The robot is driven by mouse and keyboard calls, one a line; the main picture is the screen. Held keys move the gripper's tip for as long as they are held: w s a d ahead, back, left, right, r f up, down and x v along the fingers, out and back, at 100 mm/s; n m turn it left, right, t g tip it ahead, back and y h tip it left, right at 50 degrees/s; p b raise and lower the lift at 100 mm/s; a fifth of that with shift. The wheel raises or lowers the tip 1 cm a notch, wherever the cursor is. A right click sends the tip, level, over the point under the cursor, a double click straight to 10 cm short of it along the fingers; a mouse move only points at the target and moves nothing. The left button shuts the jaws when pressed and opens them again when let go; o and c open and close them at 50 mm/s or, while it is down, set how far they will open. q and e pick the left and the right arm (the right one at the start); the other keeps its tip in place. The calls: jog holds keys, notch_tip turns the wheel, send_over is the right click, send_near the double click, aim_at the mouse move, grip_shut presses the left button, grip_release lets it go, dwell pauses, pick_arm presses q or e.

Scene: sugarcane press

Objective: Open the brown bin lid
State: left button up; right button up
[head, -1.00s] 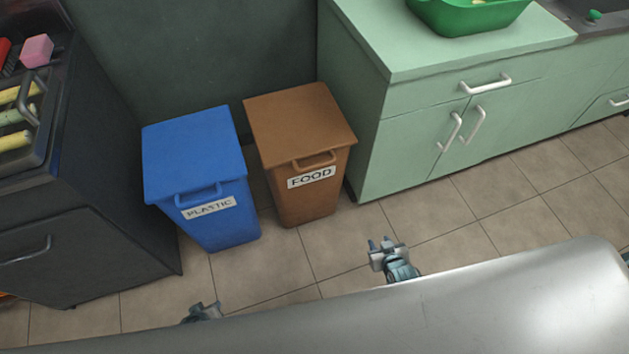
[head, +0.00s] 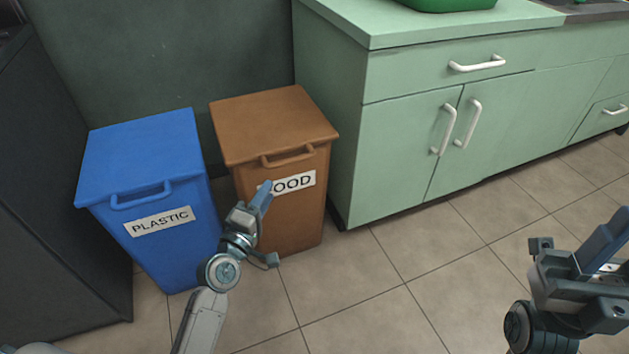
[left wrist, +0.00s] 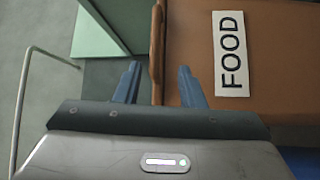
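The brown bin (head: 290,225) stands against the dark wall with its lid (head: 272,122) down. The lid's handle (head: 288,158) juts from the front edge, above the FOOD label. My left gripper (head: 260,198) is in front of the bin, overlapping the label's left end, below the handle. In the left wrist view its two blue fingers (left wrist: 158,84) are apart and empty. The brown handle (left wrist: 157,50) shows beyond and between their tips, not gripped. My right gripper (head: 600,250) is at the lower right, away from the bin; its finger gap is unclear.
A blue bin (head: 175,245) labelled PLASTIC stands close on the left, its lid down. A green cabinet (head: 410,130) with white handles stands close on the right. A dark cabinet (head: 55,200) is at the far left. The tiled floor (head: 400,260) in front is clear.

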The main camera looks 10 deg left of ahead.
aim_at(287, 162)
pick_arm(q)
jog(key=x, duration=1.1)
jog(key=shift+d+r+b, duration=0.25)
jog(key=shift+r+b, duration=0.05)
jog(key=shift+r, duration=0.05)
grip_shut()
